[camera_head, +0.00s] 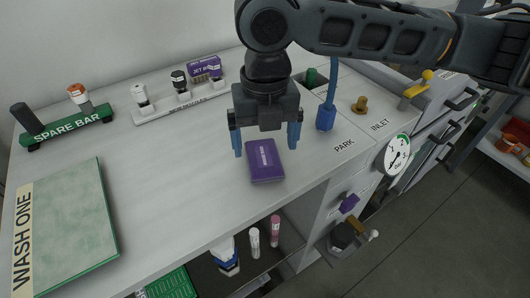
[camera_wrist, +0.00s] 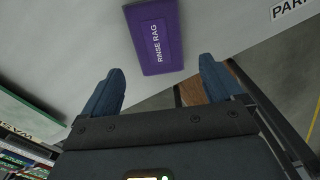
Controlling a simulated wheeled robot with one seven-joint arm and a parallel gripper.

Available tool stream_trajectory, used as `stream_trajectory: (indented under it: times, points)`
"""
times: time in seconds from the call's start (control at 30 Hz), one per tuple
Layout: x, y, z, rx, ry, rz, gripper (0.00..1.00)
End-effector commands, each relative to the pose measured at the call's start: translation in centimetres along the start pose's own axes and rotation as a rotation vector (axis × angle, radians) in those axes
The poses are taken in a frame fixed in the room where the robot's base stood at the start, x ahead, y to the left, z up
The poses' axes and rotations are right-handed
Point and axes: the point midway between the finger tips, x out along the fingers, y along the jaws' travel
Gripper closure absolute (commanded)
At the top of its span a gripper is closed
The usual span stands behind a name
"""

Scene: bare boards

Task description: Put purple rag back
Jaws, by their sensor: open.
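The purple rag (camera_head: 266,162) is a flat block lying on the white counter, near its front edge. In the wrist view the purple rag (camera_wrist: 156,38) carries the label RINSE RAG and lies beyond the fingertips, roughly between their lines. My gripper (camera_head: 266,146) has two blue fingers pointing down, spread apart above the rag, with nothing between them that I can make out. In the wrist view my gripper (camera_wrist: 160,82) is also open and empty. Whether the fingers touch the counter cannot be told.
A green board marked WASH ONE (camera_head: 75,228) lies at left. A SPARE BAR rack (camera_head: 68,127) and a bottle rack (camera_head: 182,104) with a purple JET box (camera_head: 205,67) stand behind. A blue plug (camera_head: 325,118) and a brass fitting (camera_head: 360,104) stand at right. A shelf below holds bottles.

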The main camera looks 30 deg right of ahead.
Motion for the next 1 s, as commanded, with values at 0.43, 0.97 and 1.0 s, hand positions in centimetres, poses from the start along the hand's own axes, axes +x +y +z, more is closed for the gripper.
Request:
stream_trajectory:
  times: [0.43,0.97,1.0]
  points:
    - [-6.8,0.0,0.0,0.0,0.0,0.001,0.06]
    - [-6.7,4.8,-1.4,0.039,0.018,0.181,0.06]
    - [-6.8,6.6,-2.0,0.059,0.028,0.25,0.06]
